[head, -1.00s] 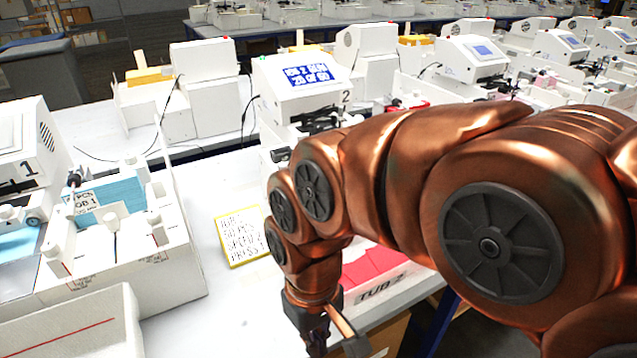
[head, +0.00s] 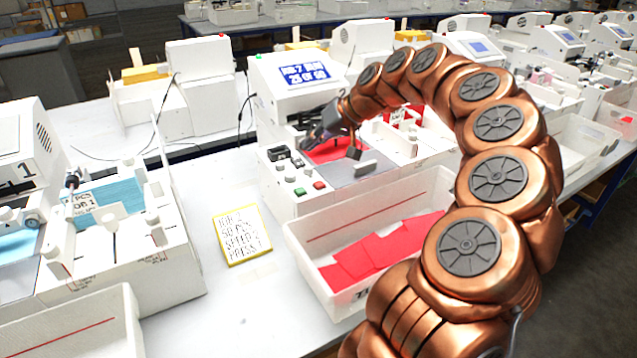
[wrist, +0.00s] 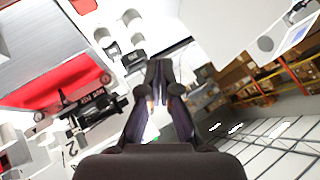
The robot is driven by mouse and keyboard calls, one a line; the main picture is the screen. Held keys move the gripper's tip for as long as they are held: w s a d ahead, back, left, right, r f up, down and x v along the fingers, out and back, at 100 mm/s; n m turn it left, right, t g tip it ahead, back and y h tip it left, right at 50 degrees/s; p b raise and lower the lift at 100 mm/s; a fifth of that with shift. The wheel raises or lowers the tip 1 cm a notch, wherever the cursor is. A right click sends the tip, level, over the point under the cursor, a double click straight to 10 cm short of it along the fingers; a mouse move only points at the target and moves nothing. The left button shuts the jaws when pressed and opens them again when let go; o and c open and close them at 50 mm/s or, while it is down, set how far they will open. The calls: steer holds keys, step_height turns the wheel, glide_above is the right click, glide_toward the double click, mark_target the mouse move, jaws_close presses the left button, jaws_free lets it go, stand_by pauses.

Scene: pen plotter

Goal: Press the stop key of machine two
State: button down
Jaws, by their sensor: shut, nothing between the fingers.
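Machine two (head: 292,88) is white, with a blue screen (head: 306,74) and a "2" on its side. Its front control panel (head: 290,205) has several grey knobs and dark switches, a green key (head: 299,191) and a red key (head: 319,185). I cannot read any key labels. My gripper (head: 306,143) is shut and empty, above and behind the two keys, near the red sheet (head: 330,151) on the machine's bed. It touches neither key. In the wrist view my gripper (wrist: 160,68) shows its dark fingers, with white and red machine parts to the left.
A white tub (head: 372,222) with red sheets stands in front of machine two. A yellow-edged note (head: 242,236) lies on the table to its left. Machine one (head: 28,150), with blue cards, is at the left.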

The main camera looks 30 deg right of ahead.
mark_target(322, 183)
steer(key=d, duration=0.3)
steer(key=shift+w+d+f+m, duration=0.2)
steer(key=shift+f+m, duration=0.1)
steer(key=shift+f, duration=0.1)
steer(key=shift+a+f, duration=0.1)
step_height(322, 183, down, 8)
steer(key=b, duration=0.3)
steer(key=shift+f+b, duration=0.3)
steer(key=shift+b, duration=0.05)
steer(key=shift+f, duration=0.2)
stand_by(1.1)
steer(key=shift+f+b, duration=0.25)
steer(key=shift+b, duration=0.35)
